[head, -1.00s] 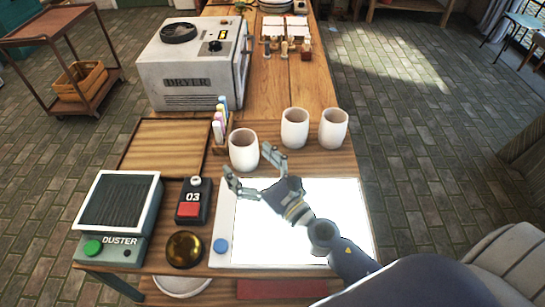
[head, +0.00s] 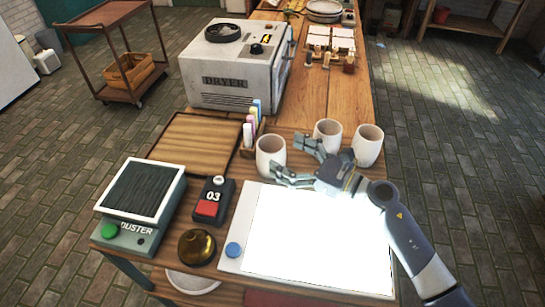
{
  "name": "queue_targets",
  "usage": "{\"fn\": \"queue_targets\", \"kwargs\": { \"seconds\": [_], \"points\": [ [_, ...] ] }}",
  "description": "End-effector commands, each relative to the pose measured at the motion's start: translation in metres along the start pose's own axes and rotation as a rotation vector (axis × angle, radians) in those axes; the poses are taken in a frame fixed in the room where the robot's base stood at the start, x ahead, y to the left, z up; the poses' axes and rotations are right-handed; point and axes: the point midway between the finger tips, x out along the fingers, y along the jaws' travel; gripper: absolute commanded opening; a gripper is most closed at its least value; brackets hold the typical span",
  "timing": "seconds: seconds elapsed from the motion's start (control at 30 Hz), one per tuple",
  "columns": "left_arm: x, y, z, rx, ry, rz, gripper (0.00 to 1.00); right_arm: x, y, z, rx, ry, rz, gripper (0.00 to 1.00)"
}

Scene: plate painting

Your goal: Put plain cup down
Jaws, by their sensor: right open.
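Three plain off-white cups stand upright at the back of the table: a left cup (head: 270,155), a middle cup (head: 327,130) and a right cup (head: 369,143). My right gripper (head: 287,157) is open, with its fingers pointing left toward the left cup. One finger is by the cup's lower right side; the other is further back, between the left and middle cups. Nothing shows between the fingers. Whether a finger touches the cup, I cannot tell. The gripper partly hides the lower middle and right cups. My left gripper is not in view.
A bright white panel (head: 310,245) with a blue knob lies in front of the cups. A stand of coloured sticks (head: 251,128) is close behind the left cup. A wooden tray (head: 190,142), a counter box (head: 213,200), a brass dome (head: 197,247) and the duster (head: 142,190) are left.

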Motion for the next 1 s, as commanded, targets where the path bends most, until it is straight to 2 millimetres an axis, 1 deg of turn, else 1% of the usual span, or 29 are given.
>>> {"fn": "queue_targets", "kwargs": {
  "seconds": [0.13, 0.27, 0.4, 0.5, 0.67, 0.7, 0.77, 0.8, 0.97, 1.0],
  "points": [
    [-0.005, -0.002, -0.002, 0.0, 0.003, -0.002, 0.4, 0.013, 0.0, 0.003, -0.001, -0.001, -0.001, 0.86],
    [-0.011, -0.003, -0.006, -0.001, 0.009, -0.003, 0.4, 0.034, -0.001, 0.006, 0.0, -0.002, -0.001, 0.86],
    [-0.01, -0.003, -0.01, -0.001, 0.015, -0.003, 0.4, 0.05, -0.001, 0.003, 0.0, -0.001, -0.001, 0.86],
    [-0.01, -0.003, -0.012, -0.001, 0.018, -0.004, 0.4, 0.054, -0.001, 0.002, -0.001, 0.001, -0.001, 0.86],
    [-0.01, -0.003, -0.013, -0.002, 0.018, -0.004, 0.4, 0.054, -0.001, 0.002, -0.002, 0.001, -0.001, 0.86],
    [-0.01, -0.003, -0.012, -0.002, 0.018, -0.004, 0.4, 0.054, -0.001, 0.002, -0.002, 0.001, -0.001, 0.83],
    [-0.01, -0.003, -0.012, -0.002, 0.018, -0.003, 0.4, 0.054, -0.001, 0.002, -0.001, 0.001, -0.001, 0.7],
    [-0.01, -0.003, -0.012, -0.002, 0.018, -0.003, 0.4, 0.054, -0.001, 0.002, -0.001, 0.001, -0.001, 0.61],
    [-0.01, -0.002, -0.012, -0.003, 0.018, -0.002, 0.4, 0.054, -0.001, 0.002, -0.001, 0.001, -0.001, 0.24],
    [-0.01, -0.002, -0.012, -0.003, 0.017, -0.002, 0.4, 0.054, -0.001, 0.002, -0.001, 0.001, -0.001, 0.15]
  ]
}}
